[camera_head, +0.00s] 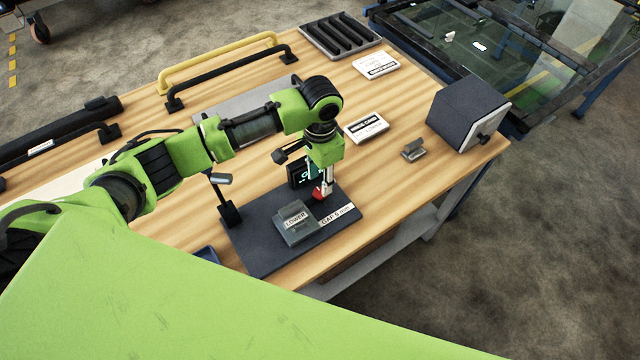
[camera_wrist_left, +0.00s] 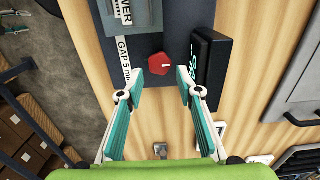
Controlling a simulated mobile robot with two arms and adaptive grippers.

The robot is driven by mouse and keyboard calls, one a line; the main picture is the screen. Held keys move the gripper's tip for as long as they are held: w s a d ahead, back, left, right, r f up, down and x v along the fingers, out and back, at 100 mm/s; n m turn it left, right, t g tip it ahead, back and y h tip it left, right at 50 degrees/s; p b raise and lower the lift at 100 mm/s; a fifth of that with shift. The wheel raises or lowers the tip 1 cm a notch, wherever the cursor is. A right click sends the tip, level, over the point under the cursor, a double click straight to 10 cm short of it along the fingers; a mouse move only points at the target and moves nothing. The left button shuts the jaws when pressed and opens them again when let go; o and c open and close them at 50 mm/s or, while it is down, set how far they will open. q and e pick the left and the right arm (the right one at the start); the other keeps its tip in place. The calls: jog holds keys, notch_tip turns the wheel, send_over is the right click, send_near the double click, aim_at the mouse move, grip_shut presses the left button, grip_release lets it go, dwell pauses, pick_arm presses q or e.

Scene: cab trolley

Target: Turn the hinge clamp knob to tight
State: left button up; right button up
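The red knob (camera_head: 318,194) sits on the dark base plate (camera_head: 262,252), partly behind my gripper in the head view. In the left wrist view the knob (camera_wrist_left: 160,64) shows from above, red and angular with a small white mark on top. My left gripper (camera_head: 323,187) points down over the knob. In the left wrist view its teal fingers (camera_wrist_left: 161,82) are spread apart with nothing between them, and the knob lies just beyond the tips. I cannot tell if a finger touches it. My right gripper is in neither view.
A grey block labelled LOWER (camera_head: 296,222) and a GAP label (camera_head: 337,215) are beside the knob. A black display box (camera_wrist_left: 211,72) stands close to the right finger. A lamp-like post (camera_head: 228,205) rises at the plate's left. A dark box (camera_head: 465,110) stands at the table's right end.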

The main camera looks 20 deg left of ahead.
aim_at(320, 191)
pick_arm(q)
jog(key=shift+f, duration=2.25)
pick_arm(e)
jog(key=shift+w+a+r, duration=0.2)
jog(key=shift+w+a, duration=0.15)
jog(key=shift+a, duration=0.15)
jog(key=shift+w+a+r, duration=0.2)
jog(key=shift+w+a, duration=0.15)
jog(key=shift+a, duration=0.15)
pick_arm(q)
jog(key=shift+c, duration=0.5)
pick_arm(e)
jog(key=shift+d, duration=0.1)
pick_arm(q)
jog(key=c, duration=0.7)
jog(key=shift+c, duration=0.2)
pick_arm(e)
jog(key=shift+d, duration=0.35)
